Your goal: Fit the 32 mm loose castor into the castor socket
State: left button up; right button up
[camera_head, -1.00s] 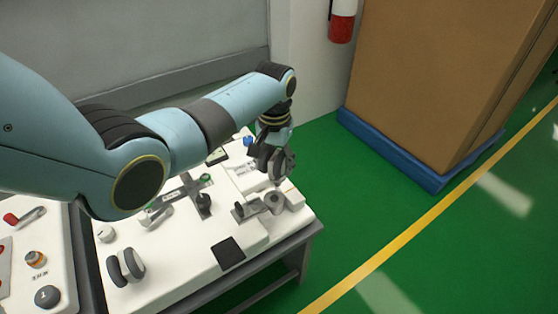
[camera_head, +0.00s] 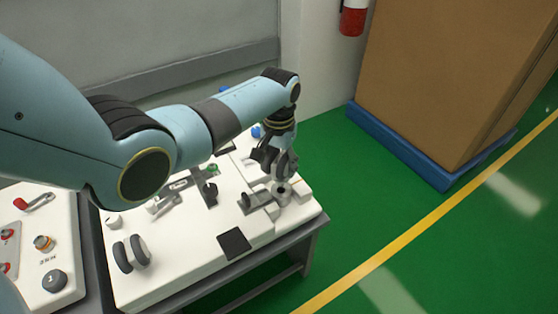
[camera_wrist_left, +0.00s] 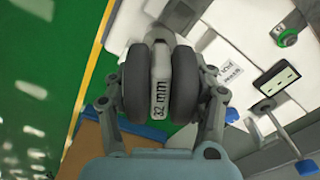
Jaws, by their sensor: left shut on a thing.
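My left gripper (camera_head: 272,158) is shut on the 32 mm loose castor (camera_wrist_left: 160,78). In the left wrist view it has two dark wheels and a grey body marked "32 mm", sitting between the fingers. In the head view the castor is partly hidden by the gripper. A grey round fitting with a hole, which looks like the castor socket (camera_head: 283,191), stands on the white bench top just below the gripper. The castor appears close above it; I cannot tell whether they touch. My right gripper is not in view.
Another twin-wheel castor (camera_head: 131,254) stands at the front left of the bench (camera_head: 180,275). A black square pad (camera_head: 234,243) lies near the front edge. A cardboard box (camera_head: 450,80) on a blue pallet stands behind right. The green floor right of the bench is clear.

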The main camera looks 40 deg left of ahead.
pick_arm(q)
jog(key=shift+f+b, duration=1.5)
jog(key=shift+f, duration=1.05)
jog(key=o, duration=1.2)
jog(key=shift+o, duration=0.2)
notch_tip(320, 180, up, 12)
jog(key=shift+s+f, duration=0.1)
